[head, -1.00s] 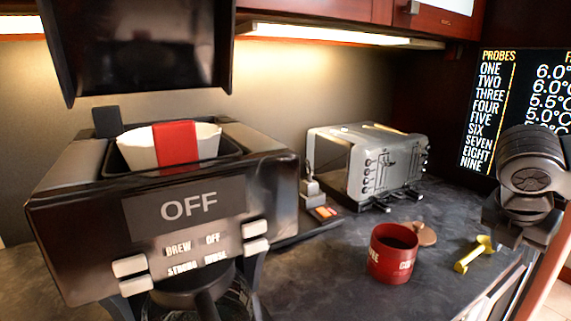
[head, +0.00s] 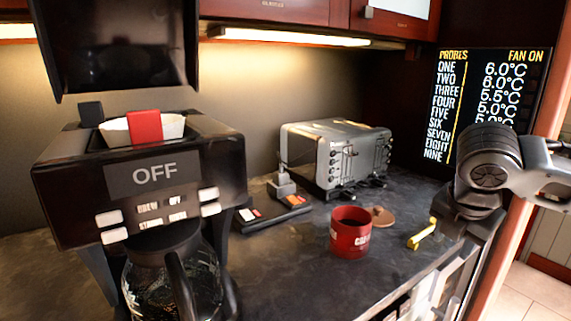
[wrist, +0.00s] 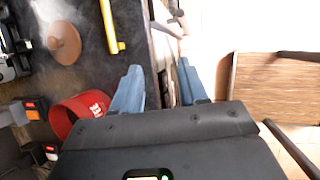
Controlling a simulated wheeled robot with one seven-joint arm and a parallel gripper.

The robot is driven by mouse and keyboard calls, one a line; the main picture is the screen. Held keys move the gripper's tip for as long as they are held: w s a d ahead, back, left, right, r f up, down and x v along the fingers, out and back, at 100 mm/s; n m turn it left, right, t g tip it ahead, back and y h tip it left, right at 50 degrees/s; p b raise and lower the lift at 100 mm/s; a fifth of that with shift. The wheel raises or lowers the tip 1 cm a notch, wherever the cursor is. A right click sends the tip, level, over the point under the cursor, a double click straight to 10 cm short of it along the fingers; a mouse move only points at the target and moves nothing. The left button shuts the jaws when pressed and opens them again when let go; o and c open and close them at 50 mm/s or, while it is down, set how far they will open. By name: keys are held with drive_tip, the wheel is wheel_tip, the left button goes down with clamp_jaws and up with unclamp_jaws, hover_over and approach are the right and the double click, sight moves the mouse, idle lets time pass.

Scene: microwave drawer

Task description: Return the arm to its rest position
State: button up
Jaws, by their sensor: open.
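My gripper (wrist: 158,88) shows in the wrist view with its two blue fingers apart and nothing between them. It points down over the counter's front edge, close to the red mug. In the head view my arm is at the right edge, and the fingers cannot be made out there.
A coffee maker (head: 140,180) reading OFF stands at the left. A toaster (head: 335,155) is at the back. A red mug (head: 350,235), a brown lid (head: 381,216) and a yellow-handled utensil (head: 422,235) are on the counter (head: 290,275). Floor (head: 540,290) shows at the right.

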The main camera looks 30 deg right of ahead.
drive_tip(key=w+a+r+m+t+y, duration=0.3)
drive_tip(key=w+a+t+y, duration=0.15)
drive_tip(key=a, duration=0.65)
drive_tip(key=w+a+r+m+t+y, duration=0.3)
drive_tip(key=w+a+t, duration=0.15)
drive_tip(key=a, duration=0.75)
drive_tip(key=w+a+r+m+t+y, duration=0.3)
drive_tip(key=w+a+t+y, duration=0.15)
drive_tip(key=a, duration=0.65)
drive_tip(key=s+f+m+h, duration=0.8)
drive_tip(key=s+f+m, duration=0.4)
drive_tip(key=s+f, duration=0.55)
drive_tip(key=s+d+n, duration=0.1)
drive_tip(key=s+d, duration=0.2)
drive_tip(key=s, duration=0.8)
drive_tip(key=s+d+f+n+g, duration=0.1)
drive_tip(key=s+d, duration=0.2)
drive_tip(key=s, duration=0.8)
drive_tip(key=shift+s+d+f, duration=0.15)
drive_tip(key=shift+s, duration=0.1)
